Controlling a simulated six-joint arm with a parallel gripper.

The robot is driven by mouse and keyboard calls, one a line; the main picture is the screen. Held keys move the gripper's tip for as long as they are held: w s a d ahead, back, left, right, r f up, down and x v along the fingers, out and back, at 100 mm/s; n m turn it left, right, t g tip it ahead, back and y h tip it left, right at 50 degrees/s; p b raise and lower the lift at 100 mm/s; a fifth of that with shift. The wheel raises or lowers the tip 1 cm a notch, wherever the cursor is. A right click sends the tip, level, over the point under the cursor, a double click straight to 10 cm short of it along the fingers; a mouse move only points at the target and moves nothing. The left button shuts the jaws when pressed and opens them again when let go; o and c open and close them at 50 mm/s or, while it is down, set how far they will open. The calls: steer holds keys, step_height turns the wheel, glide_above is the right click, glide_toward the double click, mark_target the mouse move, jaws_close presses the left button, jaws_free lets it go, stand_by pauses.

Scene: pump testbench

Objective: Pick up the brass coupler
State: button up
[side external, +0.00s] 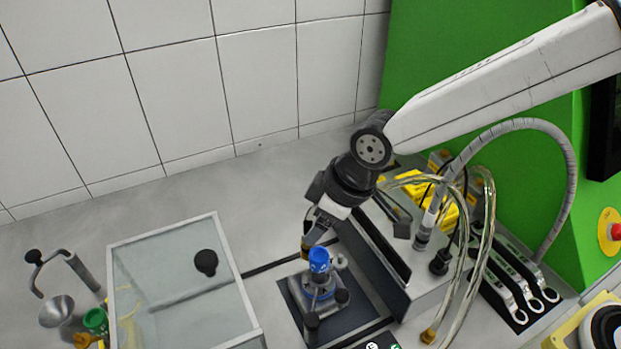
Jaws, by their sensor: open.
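My gripper (313,236) points down just above a blue-capped fitting (319,262). Its jaws are open, though the gap between them is hard to see from this side. A small brass-coloured piece (306,249) shows at the fingertips, left of the blue cap; I cannot tell whether it is the coupler or whether it touches the fingers. Another brass-coloured end (430,336) is on a clear hose, low and to the right, apart from my gripper. The blue-capped fitting stands on a grey metal pump body (318,292) on a dark mat (357,312).
A glass-lidded case (165,285) with a black knob stands left of the pump. A dark upright panel (375,250) and looping hoses (487,230) crowd the right. Wrenches (520,285) lie further right. A funnel (56,312) is at far left. The back counter is clear.

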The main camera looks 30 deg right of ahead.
mark_target(305, 250)
steer(key=shift+w+a+f, duration=0.2)
steer(key=shift+f, duration=0.4)
steer(key=shift+x, duration=2.6)
steer(key=shift+a, duration=0.1)
jaws_close()
